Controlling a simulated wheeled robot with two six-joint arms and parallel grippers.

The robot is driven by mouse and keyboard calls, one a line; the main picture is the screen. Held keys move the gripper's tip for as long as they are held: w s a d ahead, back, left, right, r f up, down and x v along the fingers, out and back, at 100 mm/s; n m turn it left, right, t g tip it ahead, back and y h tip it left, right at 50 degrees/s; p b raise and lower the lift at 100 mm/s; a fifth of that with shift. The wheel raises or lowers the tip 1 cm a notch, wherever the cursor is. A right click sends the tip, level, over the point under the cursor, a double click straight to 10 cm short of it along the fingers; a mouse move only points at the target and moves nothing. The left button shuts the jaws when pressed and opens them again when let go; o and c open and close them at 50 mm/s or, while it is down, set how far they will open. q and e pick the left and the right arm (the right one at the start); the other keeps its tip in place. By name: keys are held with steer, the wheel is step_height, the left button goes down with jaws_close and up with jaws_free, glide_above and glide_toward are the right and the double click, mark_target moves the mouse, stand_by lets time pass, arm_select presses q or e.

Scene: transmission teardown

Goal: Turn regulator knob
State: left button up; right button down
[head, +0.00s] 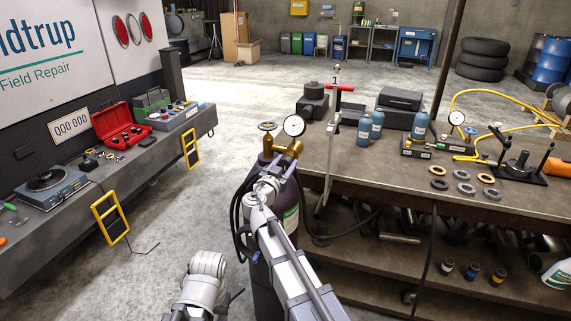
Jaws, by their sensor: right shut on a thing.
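A dark gas cylinder (262,285) stands upright at the left end of the right-hand workbench. On its top is a brass regulator (293,147) with a round white-faced gauge (294,125). A grey handwheel (267,126) sits left of the gauge. My right gripper (280,168) reaches up to the regulator and is shut at its near side, on the regulator knob. The gripper and arm hide the knob itself. My left arm shows low in the picture, but its gripper does not.
Dark hoses (236,215) loop beside the cylinder. The workbench (400,165) on the right holds blue bottles (364,130), metal rings and a yellow hose (470,93). A left-hand bench (60,200) carries a red toolbox (120,122). Open floor lies between.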

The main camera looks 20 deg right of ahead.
steer(key=shift+s+f, duration=0.1)
steer(key=shift+c, duration=1.5)
jaws_free()
steer(key=v, duration=0.7)
steer(key=shift+s+a, duration=0.25)
steer(key=shift+s, duration=0.05)
